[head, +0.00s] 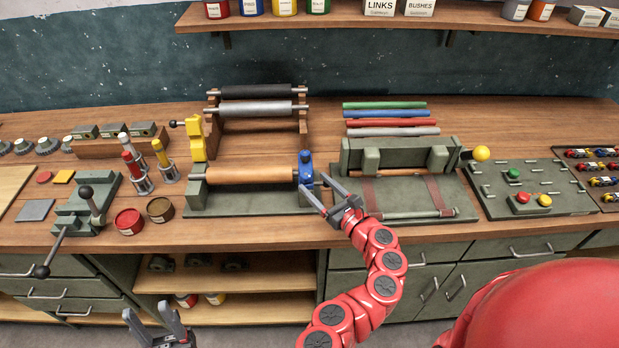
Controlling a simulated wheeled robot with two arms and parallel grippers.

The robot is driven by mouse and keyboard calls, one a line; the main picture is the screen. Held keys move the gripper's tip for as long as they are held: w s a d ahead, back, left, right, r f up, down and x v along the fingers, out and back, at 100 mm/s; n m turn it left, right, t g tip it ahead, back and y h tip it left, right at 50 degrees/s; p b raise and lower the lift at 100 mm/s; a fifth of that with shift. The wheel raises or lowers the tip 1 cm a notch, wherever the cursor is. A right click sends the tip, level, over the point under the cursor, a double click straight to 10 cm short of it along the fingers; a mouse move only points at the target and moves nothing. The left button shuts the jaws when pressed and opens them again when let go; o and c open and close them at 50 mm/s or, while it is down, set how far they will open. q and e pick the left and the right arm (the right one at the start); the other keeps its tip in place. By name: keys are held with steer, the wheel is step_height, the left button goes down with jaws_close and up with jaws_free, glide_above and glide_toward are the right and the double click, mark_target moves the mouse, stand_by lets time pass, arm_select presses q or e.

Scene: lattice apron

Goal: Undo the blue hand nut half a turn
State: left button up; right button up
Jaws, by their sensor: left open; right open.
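The blue hand nut (305,165) sits at the right end of a copper-coloured roller (250,174) on a green stand at the middle of the bench. My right gripper (311,182) is open, with its fingertips pointing up and left at the lower right of the nut. One fingertip is by the nut's right side and the other just below it. I cannot tell whether they touch it. My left gripper (150,318) is open and empty at the bottom left, low in front of the bench, partly cut off by the frame.
A yellow clamp (195,138) with a black knob stands left of the roller. Dark and grey rollers (255,106) lie on a rack behind. A green press (400,160) stands to the right. Red and brown cans (129,221) stand left. Bare bench front lies below the stand.

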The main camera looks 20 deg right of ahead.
mark_target(310, 179)
steer(key=shift+x, duration=1.85)
jaws_close()
